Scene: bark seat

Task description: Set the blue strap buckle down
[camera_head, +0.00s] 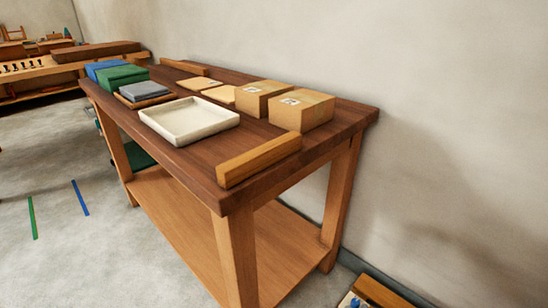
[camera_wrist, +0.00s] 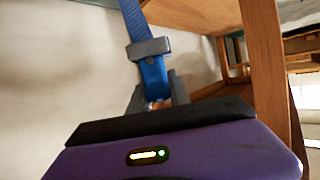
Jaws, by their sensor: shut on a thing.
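The blue strap buckle shows in the wrist view as a blue strap (camera_wrist: 132,18) running to a grey buckle piece (camera_wrist: 148,48), with a blue part below it. My gripper (camera_wrist: 157,90) is shut on the blue part, between its dark fingers. The strap runs up out of the picture from the grey piece. The buckle's lower end is partly hidden by the gripper's black front edge. A wooden table leg (camera_wrist: 262,65) stands to the right of it, apart from the gripper. My gripper and the buckle do not show in the head view.
A wooden table (camera_head: 335,130) bears an empty-looking white tray (camera_head: 185,118), two cardboard boxes (camera_head: 303,110), green (camera_head: 123,76) and blue cases, a grey case and a wooden block (camera_head: 258,160). The lower shelf (camera_head: 190,215) looks bare. A wooden-edged container (camera_head: 380,292) is at the bottom right.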

